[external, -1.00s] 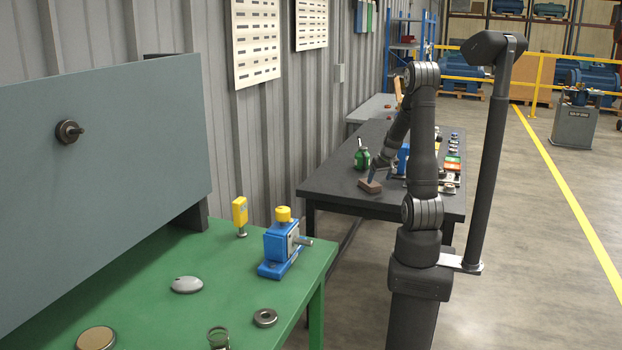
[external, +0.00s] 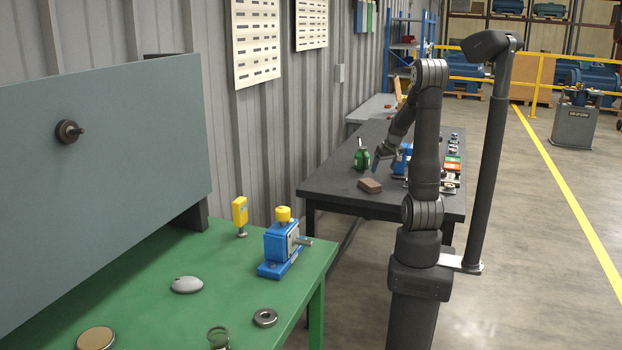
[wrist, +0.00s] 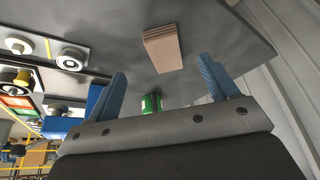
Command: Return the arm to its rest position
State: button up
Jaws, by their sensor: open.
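My gripper (external: 377,161) is over the dark workbench, above and a little to the right of a brown block (external: 370,185). In the wrist view its two blue fingers (wrist: 165,90) stand wide apart with nothing between them. The brown block also shows in the wrist view (wrist: 163,48), lying on the bench top clear of the fingers. My arm rises from its pedestal beside the bench and reaches over it.
A green bottle (external: 361,157) stands close to my gripper on the left. Blue stands and coloured parts (external: 452,165) line the bench's right side. A green table (external: 150,300) with a blue fixture (external: 281,248) is in front.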

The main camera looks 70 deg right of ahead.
aim_at(376, 186)
jog(key=x, duration=1.2)
jog(key=shift+r, duration=0.1)
